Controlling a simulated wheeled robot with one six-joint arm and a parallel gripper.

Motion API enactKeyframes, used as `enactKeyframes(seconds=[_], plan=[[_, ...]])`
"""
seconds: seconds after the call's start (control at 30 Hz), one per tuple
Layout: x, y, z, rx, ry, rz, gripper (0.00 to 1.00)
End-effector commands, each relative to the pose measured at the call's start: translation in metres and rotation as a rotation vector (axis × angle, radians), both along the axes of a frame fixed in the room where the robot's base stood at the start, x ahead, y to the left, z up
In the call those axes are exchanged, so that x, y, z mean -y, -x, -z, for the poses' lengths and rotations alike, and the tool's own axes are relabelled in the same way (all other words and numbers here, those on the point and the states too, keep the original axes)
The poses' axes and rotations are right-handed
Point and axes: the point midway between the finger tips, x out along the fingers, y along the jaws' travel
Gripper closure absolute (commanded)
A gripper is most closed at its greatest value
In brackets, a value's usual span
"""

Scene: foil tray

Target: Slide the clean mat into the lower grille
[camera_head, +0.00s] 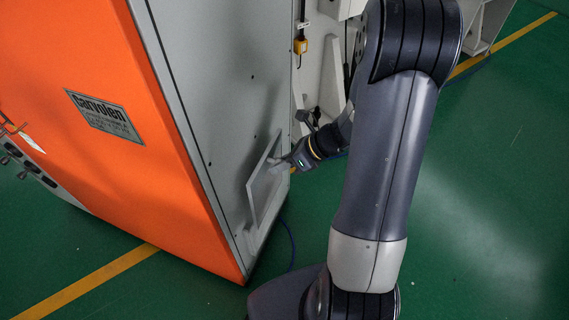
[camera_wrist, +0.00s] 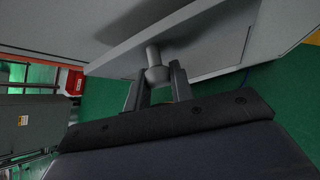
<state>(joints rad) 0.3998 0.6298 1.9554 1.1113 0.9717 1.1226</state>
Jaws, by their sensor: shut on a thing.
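A light grey rectangular panel (camera_head: 262,190) is at the lower part of the cabinet's grey side. In the wrist view the panel (camera_wrist: 190,38) fills the upper middle, and a short round knob (camera_wrist: 154,62) sticks out from it. My gripper (camera_head: 281,164) is at the panel's right side. In the wrist view its two fingers (camera_wrist: 157,78) are closed around the knob. The panel appears to stand slightly off the cabinet's side. I cannot make out a mat or grille slats; whatever is behind the panel is hidden.
The tall orange and grey cabinet (camera_head: 150,130) stands at left. A blue cable (camera_head: 291,245) lies on the green floor (camera_head: 470,210) near its lower corner. The floor at right is clear.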

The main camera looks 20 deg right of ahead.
Motion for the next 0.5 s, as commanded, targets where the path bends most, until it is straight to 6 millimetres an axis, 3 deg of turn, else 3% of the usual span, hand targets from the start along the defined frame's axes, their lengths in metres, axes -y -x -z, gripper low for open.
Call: enactKeyframes(seconds=[0.5], plan=[[-0.017,-0.013,0.000,0.000,-0.001,-0.001,1.00]])
